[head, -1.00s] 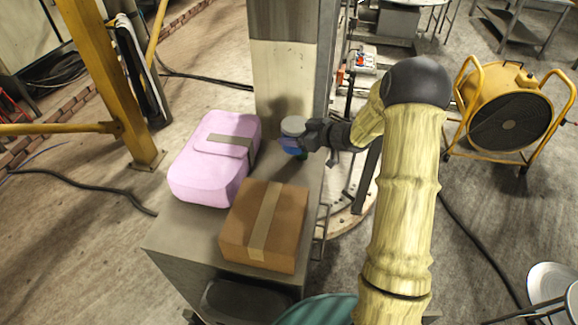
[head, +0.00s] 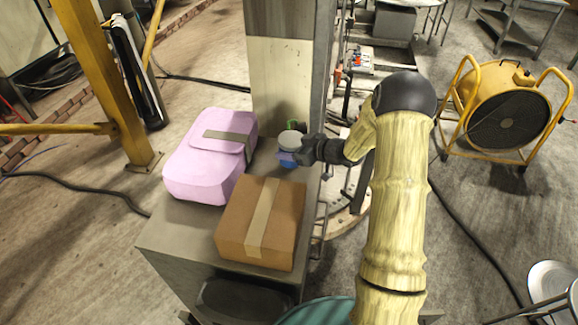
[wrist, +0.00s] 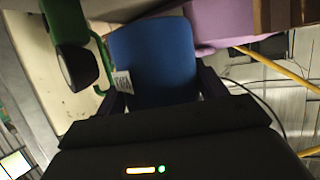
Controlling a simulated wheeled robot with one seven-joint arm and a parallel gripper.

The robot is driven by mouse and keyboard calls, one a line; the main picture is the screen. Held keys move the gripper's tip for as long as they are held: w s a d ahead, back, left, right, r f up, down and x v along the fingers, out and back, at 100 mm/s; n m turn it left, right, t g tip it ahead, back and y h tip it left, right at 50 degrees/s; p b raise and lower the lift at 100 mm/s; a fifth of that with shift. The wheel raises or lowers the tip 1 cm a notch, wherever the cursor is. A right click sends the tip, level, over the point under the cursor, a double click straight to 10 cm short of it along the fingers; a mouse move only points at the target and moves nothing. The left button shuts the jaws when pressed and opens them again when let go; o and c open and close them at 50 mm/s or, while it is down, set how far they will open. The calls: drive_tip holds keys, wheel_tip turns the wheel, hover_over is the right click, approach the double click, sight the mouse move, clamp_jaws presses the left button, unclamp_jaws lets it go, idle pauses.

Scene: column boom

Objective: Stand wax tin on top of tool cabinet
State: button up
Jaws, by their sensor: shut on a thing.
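The wax tin is a blue tin (head: 287,159) with a pale grey lid, in the middle of the head view. My gripper (head: 300,153) comes from the right and is shut on it. In the wrist view the blue tin (wrist: 155,62) with a small white label sits between both fingers (wrist: 158,88). The tin looks upright, over the back right part of the tool cabinet (head: 185,228), a grey cabinet with a flat top. I cannot tell whether its base touches the top. The fingers hide part of its side.
A pink backpack (head: 200,170) and a taped cardboard box (head: 285,215) take up much of the cabinet top. A green object (head: 300,127) is close behind the tin; it also shows in the wrist view (wrist: 68,20). A pale column (head: 280,85) rises behind.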

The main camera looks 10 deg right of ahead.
drive_tip(key=f, duration=0.2)
drive_tip(key=f+p, duration=0.1)
drive_tip(key=f, duration=0.1)
drive_tip(key=shift+w+d+f, duration=0.1)
drive_tip(key=shift+d+f, duration=0.1)
drive_tip(key=shift+f, duration=0.05)
drive_tip(key=shift+a+f, duration=0.1)
wheel_tip(320, 180, down, 4)
drive_tip(key=shift+r+p, duration=0.25)
drive_tip(key=shift+p, duration=0.4)
drive_tip(key=shift+f, duration=0.25)
drive_tip(key=shift+f, duration=0.15)
drive_tip(key=o, duration=1.3)
